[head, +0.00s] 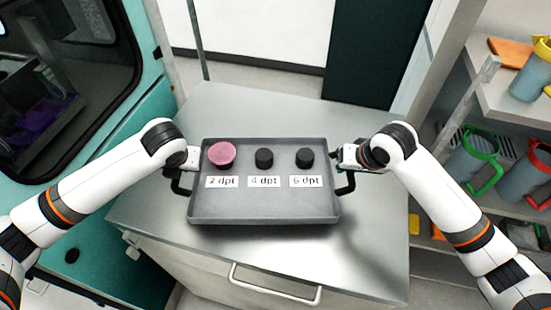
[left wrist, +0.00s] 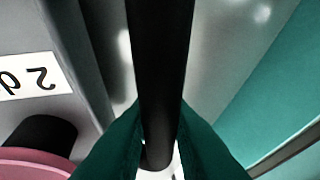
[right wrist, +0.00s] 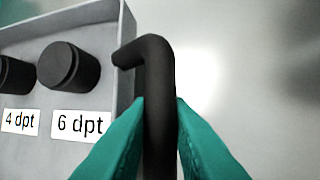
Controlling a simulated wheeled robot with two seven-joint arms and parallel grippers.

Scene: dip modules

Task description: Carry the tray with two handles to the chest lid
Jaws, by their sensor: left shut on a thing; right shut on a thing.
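The grey tray (head: 265,212) with two black handles is over the metal chest lid (head: 240,105) in the head view. I cannot tell whether it touches the lid. It bears a pink-topped piece (head: 221,154) and two black round pieces (head: 264,158) (head: 305,157), above labels "2 dpt", "4 dpt" and "6 dpt". My left gripper (left wrist: 160,150) is shut on the left handle (left wrist: 160,60). My right gripper (right wrist: 160,125) is shut on the right handle (right wrist: 158,65). In the head view, the fingertips are mostly hidden by the wrists.
A teal cabinet (head: 145,75) with a dark window stands at the left. Shelves (head: 515,105) with grey and coloured containers stand at the right. The chest front has a white bar handle (head: 275,290). The lid has bare room behind and in front of the tray.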

